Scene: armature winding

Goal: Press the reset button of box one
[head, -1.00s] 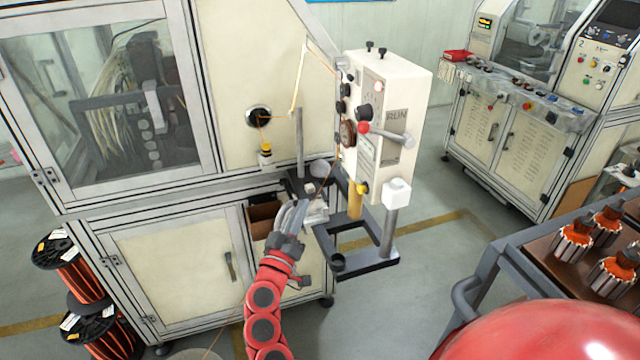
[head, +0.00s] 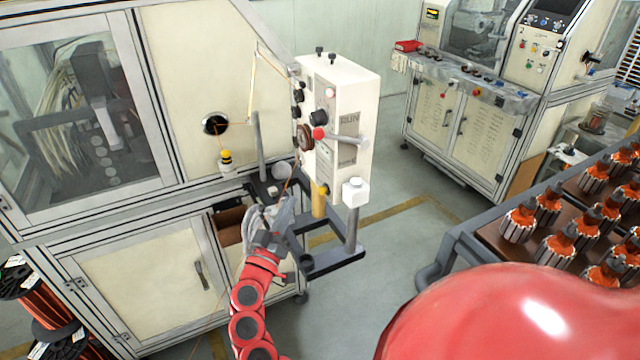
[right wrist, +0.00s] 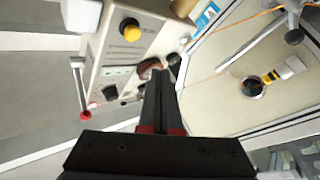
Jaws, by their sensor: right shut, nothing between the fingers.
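A white control box (head: 345,90) stands on a post in front of the near machine, with knobs, a dial and a red-ended lever on it. I cannot read a number naming it box one. A yellow button (head: 323,190) sits low on its face; it also shows large in the right wrist view (right wrist: 131,31). Its label there is too small to read surely. My right gripper (head: 284,206) is shut and empty, below and left of the button, apart from it. In the right wrist view its closed fingers (right wrist: 162,82) point toward the box's face. My left gripper is not in view.
A dark metal stand (head: 330,262) is under the box, close to my right gripper. A thin copper wire runs from the machine's round port (head: 215,123) past the box. A rack with several armatures (head: 517,222) is at right. Floor between is clear.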

